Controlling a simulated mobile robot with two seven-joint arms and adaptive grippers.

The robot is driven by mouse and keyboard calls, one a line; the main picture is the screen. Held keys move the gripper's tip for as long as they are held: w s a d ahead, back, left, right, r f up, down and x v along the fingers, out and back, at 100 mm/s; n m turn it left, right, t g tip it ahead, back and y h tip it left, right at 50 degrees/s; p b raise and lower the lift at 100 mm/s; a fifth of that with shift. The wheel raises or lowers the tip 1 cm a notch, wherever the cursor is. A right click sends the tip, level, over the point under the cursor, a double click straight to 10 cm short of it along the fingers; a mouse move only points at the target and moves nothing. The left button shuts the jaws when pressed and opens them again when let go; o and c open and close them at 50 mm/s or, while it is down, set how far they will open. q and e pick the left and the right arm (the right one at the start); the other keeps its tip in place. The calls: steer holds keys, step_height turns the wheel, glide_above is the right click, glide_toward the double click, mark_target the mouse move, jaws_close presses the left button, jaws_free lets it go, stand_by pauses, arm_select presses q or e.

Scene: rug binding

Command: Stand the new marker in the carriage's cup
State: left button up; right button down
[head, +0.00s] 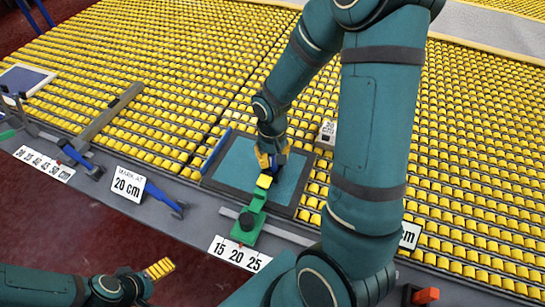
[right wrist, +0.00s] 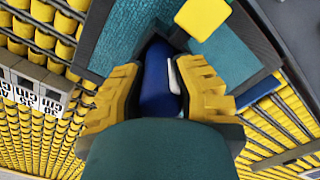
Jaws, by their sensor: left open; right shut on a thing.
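My right gripper (head: 270,160) is shut on a blue marker with a white strip. In the right wrist view the marker (right wrist: 158,80) lies between the yellow fingers (right wrist: 158,98); its far end is hidden by my gripper. The green carriage (head: 248,222) sits on a rail at the table's front edge, with a black knob. A yellow piece at its far end (head: 264,181), perhaps the cup, is just below my right gripper; it also shows in the right wrist view (right wrist: 202,17). I cannot see an opening in it. My left gripper (head: 160,268) is open, low at the left.
A teal rug piece (head: 238,163) lies in a dark frame under my right gripper. A sign (head: 128,184) reads "MARK AT 20 cm"; a scale card (head: 240,253) shows 15, 20, 25. A grey block (head: 327,132) stands right of the frame. Yellow rollers cover the table.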

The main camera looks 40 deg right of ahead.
steer(key=c, duration=0.9)
jaws_free()
steer(key=shift+f, duration=0.1)
steer(key=shift+o, duration=0.2)
steer(key=shift+r, duration=0.2)
steer(key=r+p, duration=0.3)
steer(key=r, duration=0.9)
steer(key=shift+w, duration=0.2)
